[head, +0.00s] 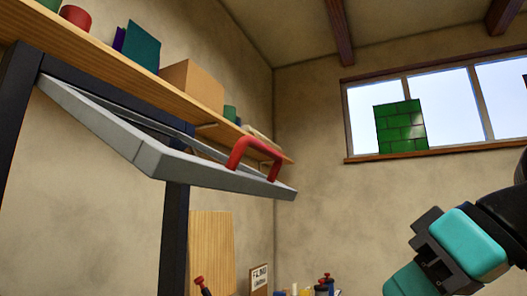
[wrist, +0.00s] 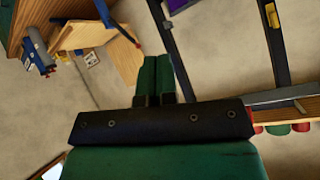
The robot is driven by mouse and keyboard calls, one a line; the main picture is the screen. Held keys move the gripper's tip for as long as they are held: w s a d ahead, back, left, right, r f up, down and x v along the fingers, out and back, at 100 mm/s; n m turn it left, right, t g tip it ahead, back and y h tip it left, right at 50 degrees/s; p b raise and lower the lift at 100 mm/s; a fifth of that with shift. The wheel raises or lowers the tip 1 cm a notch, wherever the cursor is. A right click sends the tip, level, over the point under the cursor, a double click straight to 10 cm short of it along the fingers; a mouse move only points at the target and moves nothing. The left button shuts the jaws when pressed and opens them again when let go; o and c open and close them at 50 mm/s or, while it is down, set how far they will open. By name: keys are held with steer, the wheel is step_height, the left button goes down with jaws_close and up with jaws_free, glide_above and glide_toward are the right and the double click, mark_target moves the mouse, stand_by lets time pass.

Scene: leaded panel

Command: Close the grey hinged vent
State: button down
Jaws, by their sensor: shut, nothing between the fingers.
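The grey vent (head: 160,160) is a grey frame with a red handle (head: 255,155) on its outer edge. In the head view it stands open, tilted out from the dark posts below the shelf. My gripper (head: 405,280) is at the lower right of the head view, well apart from the vent and handle; its tips are partly cut off by the picture edge. In the wrist view its green fingers (wrist: 155,78) are together with nothing between them. A grey bar at the right of the wrist view may be part of the vent; I cannot tell.
A wooden shelf (head: 130,87) with boxes and books runs just above the vent. Dark posts (head: 174,230) stand under it. A window with a green brick-patterned block (head: 400,127) is at the right. Bottles stand low in the middle. The space between my gripper and the vent looks clear.

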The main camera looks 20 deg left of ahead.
mark_target(276, 153)
steer(key=s+a+r+n+g+y+p, duration=0.1)
steer(key=a+r+n+y, duration=0.15)
steer(key=r, duration=0.65)
steer(key=s+a+r+n+g+y, duration=0.15)
steer(key=a+r+n, duration=0.25)
steer(key=r, duration=0.5)
steer(key=shift+m+t, duration=0.25)
steer(key=x, duration=0.2)
steer(key=p+x, duration=0.1)
steer(key=x, duration=0.2)
steer(key=p+x, duration=0.1)
steer(key=x, duration=0.1)
steer(key=shift+w+a, duration=0.3)
